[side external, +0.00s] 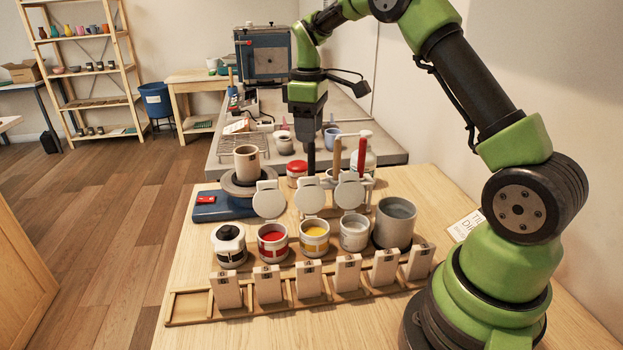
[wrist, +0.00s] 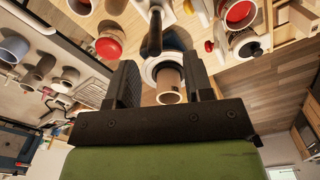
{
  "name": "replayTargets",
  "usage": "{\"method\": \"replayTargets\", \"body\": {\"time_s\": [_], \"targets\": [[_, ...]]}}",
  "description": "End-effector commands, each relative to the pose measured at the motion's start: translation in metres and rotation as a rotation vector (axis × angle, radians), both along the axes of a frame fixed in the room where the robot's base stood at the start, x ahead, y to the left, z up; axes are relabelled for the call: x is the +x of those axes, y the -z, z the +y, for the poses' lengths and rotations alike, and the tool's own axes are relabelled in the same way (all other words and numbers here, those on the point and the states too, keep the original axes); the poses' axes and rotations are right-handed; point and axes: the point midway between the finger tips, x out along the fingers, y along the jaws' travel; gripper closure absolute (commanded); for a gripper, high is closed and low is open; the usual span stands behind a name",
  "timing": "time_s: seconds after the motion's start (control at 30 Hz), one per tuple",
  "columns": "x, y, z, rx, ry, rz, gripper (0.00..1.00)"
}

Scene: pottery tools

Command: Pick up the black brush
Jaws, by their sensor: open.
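My gripper (side external: 309,132) points down right over the black brush; where the dark fingers end and the dark handle begins is hard to tell. In the wrist view the black brush (wrist: 154,35) shows ahead of and between the two spread fingers of my gripper (wrist: 159,62). The gripper is open, and I see no contact with the brush.
White discs (side external: 310,198) stand before the rack. Glaze pots (side external: 314,238) and a grey pot (side external: 394,222) stand nearer. A clay cup (side external: 246,162) sits on a wheel (side external: 238,188) at left. A red-lidded jar (side external: 297,173) and white bottle (side external: 362,150) stand behind the rack.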

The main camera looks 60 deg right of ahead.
Motion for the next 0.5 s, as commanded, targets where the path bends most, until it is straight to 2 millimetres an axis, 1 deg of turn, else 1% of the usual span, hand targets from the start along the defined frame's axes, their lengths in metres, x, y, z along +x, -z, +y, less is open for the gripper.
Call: {"method": "replayTargets", "body": {"time_s": [0.03, 0.17, 0.4, 0.5], "targets": [[0.000, 0.006, 0.000, 0.002, 0.001, 0.002, 0.53], [0.000, 0.015, -0.001, 0.001, 0.001, 0.000, 0.53], [-0.002, 0.051, -0.007, 0.002, 0.002, 0.002, 0.53], [-0.001, 0.060, -0.007, -0.002, 0.002, -0.002, 0.53]]}}
